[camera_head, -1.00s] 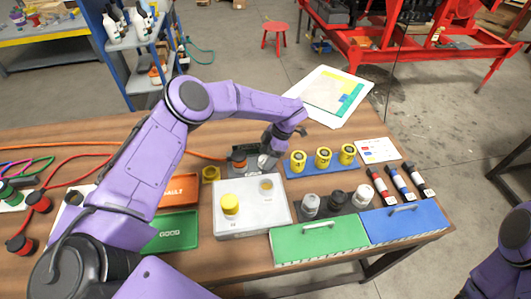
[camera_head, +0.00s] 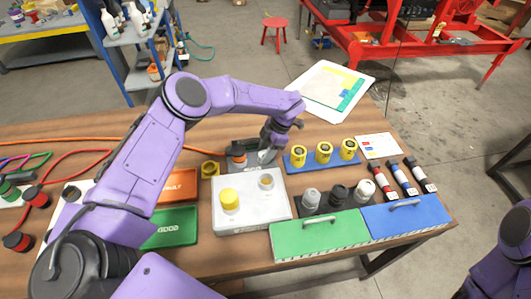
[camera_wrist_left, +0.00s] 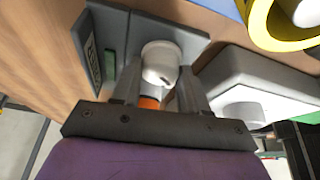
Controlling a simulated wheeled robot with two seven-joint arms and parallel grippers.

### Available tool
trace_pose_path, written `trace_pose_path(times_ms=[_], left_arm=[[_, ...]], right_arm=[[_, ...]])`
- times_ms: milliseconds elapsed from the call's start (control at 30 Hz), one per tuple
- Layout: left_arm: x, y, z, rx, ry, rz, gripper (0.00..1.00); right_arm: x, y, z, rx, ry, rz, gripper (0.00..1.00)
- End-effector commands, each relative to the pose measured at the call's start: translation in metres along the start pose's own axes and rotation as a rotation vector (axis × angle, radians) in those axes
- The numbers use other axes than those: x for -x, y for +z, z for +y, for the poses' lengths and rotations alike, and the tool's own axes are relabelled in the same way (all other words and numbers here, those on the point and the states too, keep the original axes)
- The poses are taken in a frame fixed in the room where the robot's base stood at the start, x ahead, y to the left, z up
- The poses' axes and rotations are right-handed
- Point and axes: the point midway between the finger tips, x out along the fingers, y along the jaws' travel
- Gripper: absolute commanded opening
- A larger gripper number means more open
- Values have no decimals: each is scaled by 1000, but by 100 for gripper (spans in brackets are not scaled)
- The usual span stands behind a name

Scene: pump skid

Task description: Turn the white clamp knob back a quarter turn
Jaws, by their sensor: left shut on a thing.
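The white clamp knob (camera_wrist_left: 160,62) shows in the left wrist view between the two fingers of my left gripper (camera_wrist_left: 158,90). It is a rounded white cap on a grey fixture (camera_wrist_left: 200,45). The fingers are shut on its sides. An orange part (camera_wrist_left: 150,102) shows just below the knob. In the head view my left gripper (camera_head: 266,150) points down at the fixture behind the light grey box, and its fingers mostly hide the knob. A black part with an orange band (camera_head: 238,154) stands just left of it. My right gripper is out of view.
A light grey box (camera_head: 250,217) with a yellow knob (camera_head: 229,198) stands in front of the fixture. Yellow rings (camera_head: 323,152) on a blue strip stand to the right. Green (camera_head: 318,238) and blue (camera_head: 405,217) lids lie at the front right. An orange cable (camera_head: 100,142) crosses the table.

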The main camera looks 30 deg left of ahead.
Motion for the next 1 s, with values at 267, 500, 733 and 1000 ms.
trace_pose_path(times_ms=[267, 500, 733, 1000], left_arm=[[-5, 2, 3, 224, -92, -1, 13], [-5, 1, 4, 435, -181, -1, 13], [-5, 0, 4, 636, -266, 0, 13], [-6, -1, 5, 872, -363, 0, 13]], right_arm=[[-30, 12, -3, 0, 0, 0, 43], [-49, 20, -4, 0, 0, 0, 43], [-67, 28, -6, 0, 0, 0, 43], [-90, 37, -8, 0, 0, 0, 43]])
